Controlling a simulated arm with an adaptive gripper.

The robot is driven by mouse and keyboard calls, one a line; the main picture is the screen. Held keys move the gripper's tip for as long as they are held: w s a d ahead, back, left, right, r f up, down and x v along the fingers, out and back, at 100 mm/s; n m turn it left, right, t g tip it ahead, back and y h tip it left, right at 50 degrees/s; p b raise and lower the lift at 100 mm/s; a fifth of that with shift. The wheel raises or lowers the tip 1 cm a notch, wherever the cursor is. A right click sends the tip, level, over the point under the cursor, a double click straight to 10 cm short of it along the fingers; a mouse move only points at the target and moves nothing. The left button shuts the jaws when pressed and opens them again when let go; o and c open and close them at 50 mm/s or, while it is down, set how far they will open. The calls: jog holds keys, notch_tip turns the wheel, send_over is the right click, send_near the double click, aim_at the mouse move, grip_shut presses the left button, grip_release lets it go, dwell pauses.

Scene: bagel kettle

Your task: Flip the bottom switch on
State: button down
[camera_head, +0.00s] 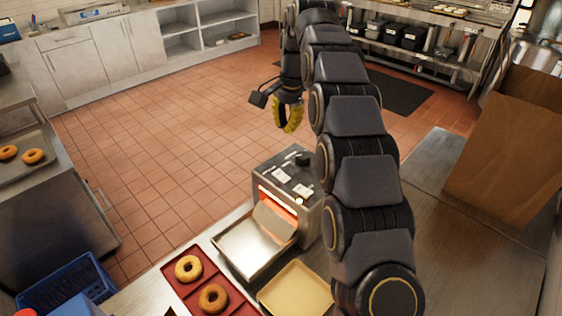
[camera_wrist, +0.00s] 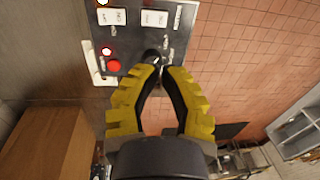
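The steel toaster (camera_head: 275,200) stands on the counter with a glowing slot at its front. Its dark control panel (camera_wrist: 131,38) carries two white rocker switches, one at left (camera_wrist: 112,17) and one at right (camera_wrist: 154,18) in the wrist view. They show small in the head view, too small to read their positions. A red button (camera_wrist: 114,66), a lit red lamp (camera_wrist: 106,51) and a black knob (camera_wrist: 151,57) are also on the panel. My gripper (camera_wrist: 161,70) is empty, its yellow fingertips drawn nearly together close to the knob in the wrist view. Contact cannot be told.
A steel tray (camera_head: 235,257) lies before the toaster slot. A red tray (camera_head: 205,312) with two bagels and a yellowish tray (camera_head: 297,290) are nearby. A brown paper box (camera_head: 510,145) stands on the right counter. Open tiled floor lies behind the toaster.

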aim_at(284, 175)
jog(key=f, duration=0.9)
jog(key=w+a+f, duration=0.1)
jog(key=f, duration=0.4)
jog(key=shift+w+a, duration=0.1)
jog(key=shift+f, duration=0.25)
jog(key=shift+s+d+r, duration=0.3)
jog(key=shift+s+d, duration=0.2)
jog(key=shift+d, duration=0.05)
